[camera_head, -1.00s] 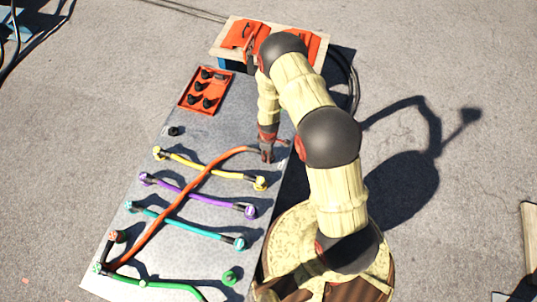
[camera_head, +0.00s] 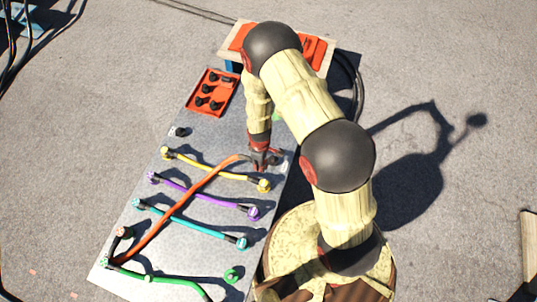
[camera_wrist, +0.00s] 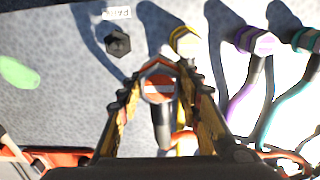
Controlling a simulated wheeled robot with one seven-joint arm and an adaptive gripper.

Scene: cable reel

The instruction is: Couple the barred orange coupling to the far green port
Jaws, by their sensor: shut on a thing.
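My gripper (camera_head: 262,160) is over the right edge of the grey panel, beyond the yellow cable's right end. It is shut on the orange coupling (camera_wrist: 158,88), whose end face is red with a white bar in the wrist view. The orange cable (camera_head: 190,198) runs from it diagonally across the panel to the near left. Green shows in several places: a ring-like piece (camera_head: 232,275) at the near right, a cable (camera_head: 180,282) along the near edge, and a patch (camera_head: 278,116) at the far right, partly behind my arm. That patch also shows in the wrist view (camera_wrist: 18,72).
Yellow (camera_head: 264,185), purple (camera_head: 253,213) and teal (camera_head: 243,243) cable ends line the panel's right side. A black hexagonal piece (camera_wrist: 118,42) beside a label lies near the coupling. A red tray (camera_head: 211,92) with black parts is at the far left.

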